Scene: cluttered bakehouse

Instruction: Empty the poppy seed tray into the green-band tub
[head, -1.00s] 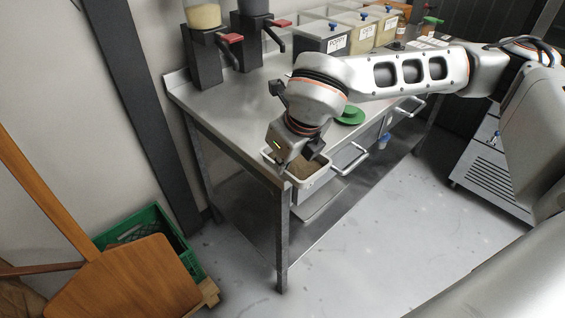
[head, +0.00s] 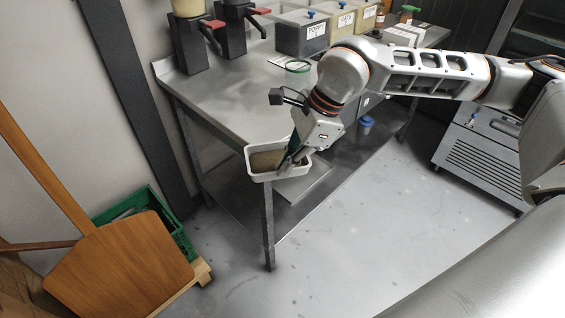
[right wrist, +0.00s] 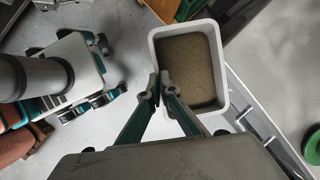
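The poppy seed tray (head: 250,170) is a white rectangular tray holding greyish-brown seed. It is at the table's front corner in the head view, and it fills the upper middle of the right wrist view (right wrist: 224,78). My right gripper (right wrist: 160,84) has its fingers close together at the tray's near wall, gripping it; in the head view the gripper (head: 297,150) is at the tray's right end. The tray looks roughly level. My left gripper is out of view.
The steel table (head: 225,105) has bare room left of the tub. A bin labelled poppy (head: 303,33) and dispensers (head: 188,45) stand behind. A green crate (head: 150,205) and wooden chair (head: 125,262) are at lower left. A blue tub (head: 366,124) is below, right.

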